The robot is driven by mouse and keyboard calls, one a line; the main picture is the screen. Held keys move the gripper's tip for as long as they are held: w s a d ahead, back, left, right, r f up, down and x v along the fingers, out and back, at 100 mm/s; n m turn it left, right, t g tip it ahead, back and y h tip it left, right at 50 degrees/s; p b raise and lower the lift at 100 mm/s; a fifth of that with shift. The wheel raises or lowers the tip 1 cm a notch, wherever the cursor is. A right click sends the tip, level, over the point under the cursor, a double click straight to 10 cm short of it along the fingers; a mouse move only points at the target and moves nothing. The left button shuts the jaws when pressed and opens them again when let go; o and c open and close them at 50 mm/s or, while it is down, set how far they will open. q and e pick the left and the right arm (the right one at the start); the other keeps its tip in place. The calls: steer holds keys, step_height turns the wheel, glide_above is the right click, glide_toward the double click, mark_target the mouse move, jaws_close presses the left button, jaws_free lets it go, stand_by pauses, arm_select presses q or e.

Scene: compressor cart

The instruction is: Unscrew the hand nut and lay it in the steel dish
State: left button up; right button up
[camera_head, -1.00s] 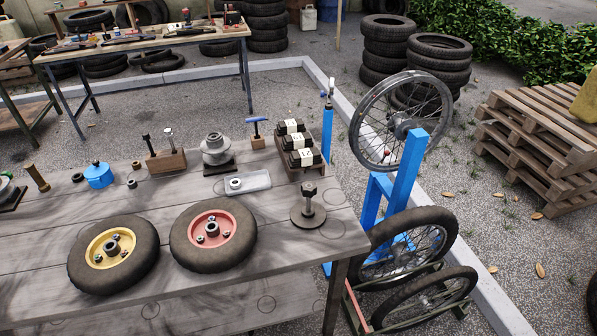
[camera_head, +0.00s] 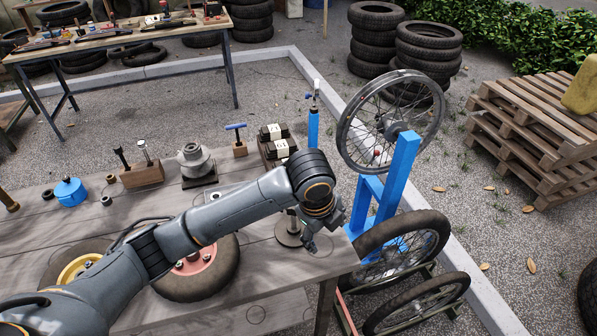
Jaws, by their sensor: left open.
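My left arm reaches across the bench, and its gripper (camera_head: 309,240) is open over the right end, in front of the dark upright stand with a round base (camera_head: 288,233). The stand's post and dark knob-like top, seen earlier, are now mostly hidden by my arm; I take that top to be the hand nut, but cannot be sure. A shallow grey metal tray (camera_head: 226,188), probably the steel dish, lies behind my forearm and is mostly covered. Contact between the fingers and the stand cannot be told. My right gripper is out of view.
A red-hubbed wheel (camera_head: 207,284) and a yellow-hubbed wheel (camera_head: 62,265) lie under my arm. A grey pulley (camera_head: 195,160), a wooden block with pins (camera_head: 141,175) and a blue pot (camera_head: 70,191) stand behind. A blue wheel stand (camera_head: 399,173) is beyond the right edge.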

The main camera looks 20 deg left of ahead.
arm_select(q)
steer(key=w+a+r+m+y, duration=0.3)
steer(key=w+a+r+m, duration=0.25)
steer(key=a+r, duration=0.35)
steer(key=shift+n, duration=0.35)
steer(key=x, duration=0.4)
steer(key=p+x, duration=0.1)
steer(key=x, duration=0.3)
steer(key=d+x, duration=0.1)
steer(key=x, duration=0.3)
steer(key=shift+w+f, duration=0.25)
steer(key=shift+f, duration=0.15)
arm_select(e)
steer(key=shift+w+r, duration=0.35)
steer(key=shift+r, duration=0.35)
arm_select(q)
steer(key=c, duration=1.4)
steer(key=shift+r+n+p, duration=0.2)
steer(key=shift+n+p, duration=0.2)
steer(key=shift+p, duration=0.4)
steer(key=shift+n+p, duration=0.45)
steer(key=shift+n, duration=0.05)
steer(key=shift+f+g+y, duration=0.15)
steer(key=shift+g+y, duration=0.15)
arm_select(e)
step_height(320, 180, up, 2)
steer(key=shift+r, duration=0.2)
arm_select(q)
steer(key=shift+n, duration=0.3)
